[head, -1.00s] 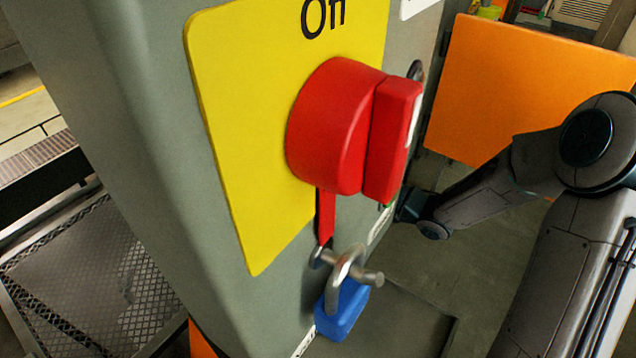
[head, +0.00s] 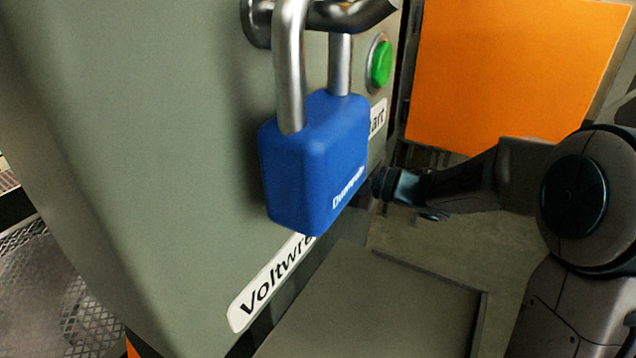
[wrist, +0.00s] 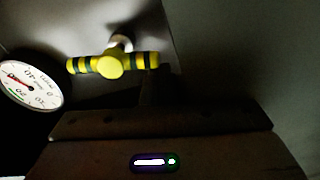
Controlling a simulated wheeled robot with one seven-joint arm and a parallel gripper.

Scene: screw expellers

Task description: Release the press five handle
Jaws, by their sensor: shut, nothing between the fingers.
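A yellow T-shaped handle (wrist: 112,65) with black bands shows in the wrist view, upper left of centre, on a pale round stem. No press number can be read on it. My gripper (wrist: 155,88) is a dark shape below and right of the handle, its fingers shut with nothing between them. Whether the fingertips touch the handle's right end or stand in front of it cannot be told. In the head view my gripper (head: 384,184) is small and dark, partly hidden behind the grey cabinet's edge. The handle does not show there.
A white round gauge (wrist: 30,84) with a red needle is left of the handle. In the head view a blue padlock (head: 312,165) hangs on the grey cabinet (head: 160,130), near a green button (head: 381,63). An orange panel (head: 510,75) stands behind my arm.

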